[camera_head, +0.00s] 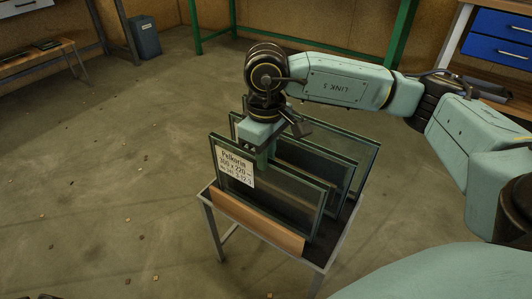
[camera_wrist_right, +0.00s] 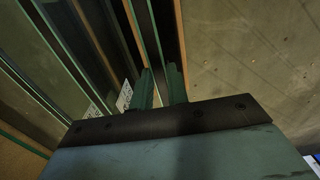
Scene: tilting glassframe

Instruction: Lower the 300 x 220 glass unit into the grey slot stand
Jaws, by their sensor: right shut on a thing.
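The glass unit labelled Pelkorin 300 x 220 (camera_head: 280,192) stands upright, slightly tilted, at the front of several dark-edged glass units. My right gripper (camera_head: 264,158) is above it, shut on its top edge. The wrist view shows the right gripper's fingers (camera_wrist_right: 163,85) close around a pane edge. The units stand on a grey-legged stand (camera_head: 216,238) with a wooden front strip. Its slots and the lower edge of the held unit are hidden, so I cannot tell whether that edge touches anything. I cannot tell whether this is the grey slot stand. My left gripper is out of view.
Other glass units (camera_head: 352,150) stand close behind the held one. A low wooden bench (camera_head: 35,62) with dark flat pieces is at the far left. A blue bin (camera_head: 145,37) and blue drawers (camera_head: 497,38) are at the back. The floor left of the stand is mostly clear.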

